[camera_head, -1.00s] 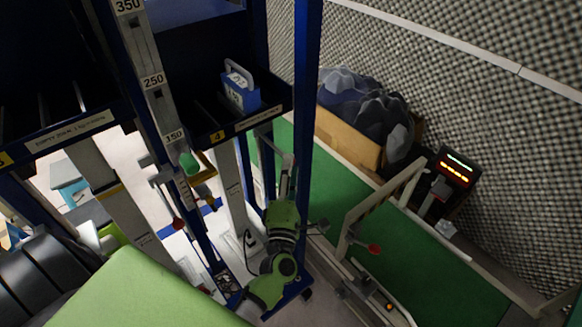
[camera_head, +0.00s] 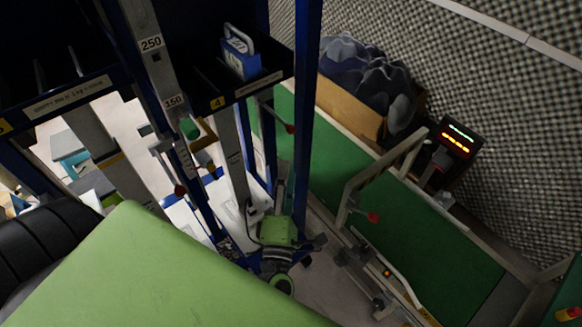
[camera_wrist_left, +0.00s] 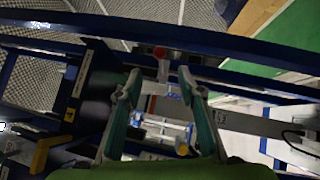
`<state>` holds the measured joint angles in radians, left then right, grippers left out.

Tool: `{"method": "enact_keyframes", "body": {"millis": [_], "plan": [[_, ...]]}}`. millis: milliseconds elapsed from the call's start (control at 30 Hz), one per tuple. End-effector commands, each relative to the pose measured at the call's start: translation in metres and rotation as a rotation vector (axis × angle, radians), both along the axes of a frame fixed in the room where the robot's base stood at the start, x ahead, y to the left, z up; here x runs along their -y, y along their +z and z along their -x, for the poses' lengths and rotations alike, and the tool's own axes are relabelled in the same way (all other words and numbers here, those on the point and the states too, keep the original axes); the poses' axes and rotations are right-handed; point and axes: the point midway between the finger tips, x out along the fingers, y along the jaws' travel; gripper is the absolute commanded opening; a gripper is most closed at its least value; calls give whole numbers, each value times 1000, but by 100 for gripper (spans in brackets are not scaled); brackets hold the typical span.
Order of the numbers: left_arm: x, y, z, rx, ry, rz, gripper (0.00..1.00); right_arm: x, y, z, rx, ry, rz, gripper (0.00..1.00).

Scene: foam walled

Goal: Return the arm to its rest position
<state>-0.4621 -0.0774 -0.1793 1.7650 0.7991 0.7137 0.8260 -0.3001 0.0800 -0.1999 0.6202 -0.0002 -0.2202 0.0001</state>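My left arm's large green link fills the lower left of the head view. My left gripper (camera_head: 284,187) is beyond it, low beside the blue upright of the rack (camera_head: 306,120). It points away from me, and its fingers are small there. In the left wrist view the two teal fingers of this gripper (camera_wrist_left: 160,90) stand apart with nothing held between them. A red knob on a grey bracket (camera_wrist_left: 160,55) shows beyond the fingertips; I cannot tell how far off it is. My right gripper is not in view.
A blue box with a handle (camera_head: 240,55) sits on the rack shelf (camera_head: 262,83).

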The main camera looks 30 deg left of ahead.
Motion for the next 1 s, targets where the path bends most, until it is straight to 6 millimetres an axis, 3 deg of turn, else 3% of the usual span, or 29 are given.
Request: {"method": "enact_keyframes", "body": {"millis": [233, 367, 467, 567, 667, 800, 867, 1000], "plan": [[1, -2, 0, -4, -3, -4, 35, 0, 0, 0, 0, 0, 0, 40], [13, -31, -5, -77, -47, -74, 35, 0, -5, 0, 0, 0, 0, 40], [35, -83, -7, -209, -131, -204, 35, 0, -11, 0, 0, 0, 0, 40], [60, -154, -2, -377, -250, -376, 35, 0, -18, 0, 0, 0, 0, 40], [79, -228, 16, -542, -378, -550, 35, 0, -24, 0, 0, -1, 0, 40], [94, -326, 58, -757, -568, -782, 35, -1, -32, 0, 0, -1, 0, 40], [95, -365, 82, -843, -654, -878, 35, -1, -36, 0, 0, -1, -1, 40], [88, -449, 149, -1035, -869, -1089, 35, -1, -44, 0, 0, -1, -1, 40]]}}
